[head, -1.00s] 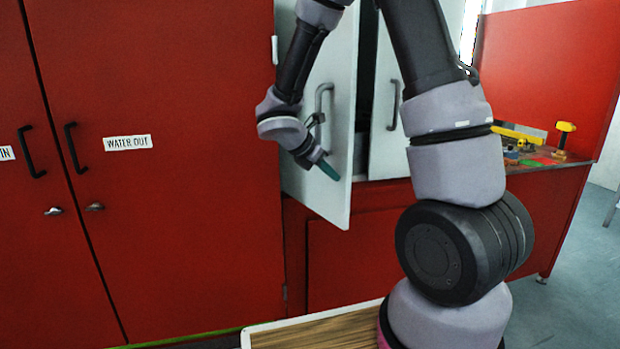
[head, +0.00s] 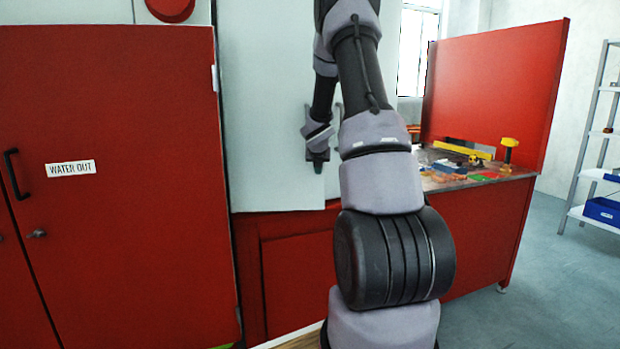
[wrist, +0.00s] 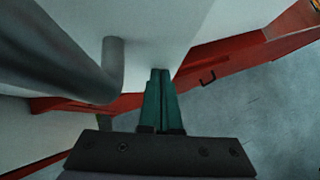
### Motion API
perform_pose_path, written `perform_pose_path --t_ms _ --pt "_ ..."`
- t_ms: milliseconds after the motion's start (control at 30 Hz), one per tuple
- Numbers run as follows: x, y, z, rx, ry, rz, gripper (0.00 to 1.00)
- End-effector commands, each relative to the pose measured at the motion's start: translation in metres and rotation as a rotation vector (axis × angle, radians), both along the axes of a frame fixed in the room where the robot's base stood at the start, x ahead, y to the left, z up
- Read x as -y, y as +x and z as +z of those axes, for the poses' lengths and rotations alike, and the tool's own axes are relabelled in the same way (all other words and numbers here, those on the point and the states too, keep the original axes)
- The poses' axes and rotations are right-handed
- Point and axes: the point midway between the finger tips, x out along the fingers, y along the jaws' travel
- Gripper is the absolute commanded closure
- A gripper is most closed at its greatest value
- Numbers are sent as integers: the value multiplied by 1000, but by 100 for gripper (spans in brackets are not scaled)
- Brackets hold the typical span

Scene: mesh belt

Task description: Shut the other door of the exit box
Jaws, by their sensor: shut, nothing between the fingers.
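The exit box is the white cabinet on the red bench. Its left door (head: 265,130) shows almost flat to the front in the head view, with its lower edge nearly level. A strip of white panel (head: 333,182) shows just right of it; my arm hides the rest of the right door. I cannot tell whether the left door is fully shut. My gripper (head: 318,163) is shut and empty, in front of the left door's right part. In the wrist view its green fingers (wrist: 161,75) point at the white door face (wrist: 165,25), beside a grey bar handle (wrist: 112,75); contact is unclear.
A red cabinet (head: 120,240) marked WATER OUT stands at the left. The bench top (head: 440,183) holds small tools and coloured parts, with a red panel (head: 500,90) behind. A shelf rack (head: 590,150) stands far right. The floor (head: 560,270) at the right is clear.

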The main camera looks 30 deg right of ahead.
Motion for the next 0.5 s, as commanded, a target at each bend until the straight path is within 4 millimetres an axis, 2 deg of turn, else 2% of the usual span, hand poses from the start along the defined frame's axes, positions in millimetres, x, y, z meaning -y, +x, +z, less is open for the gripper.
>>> perform_pose_path --t_ms 33,200,500 --pt "12 11 0 2 1 28 100" --pt "27 44 -1 2 0 140 100" --pt "36 80 0 2 0 259 100"
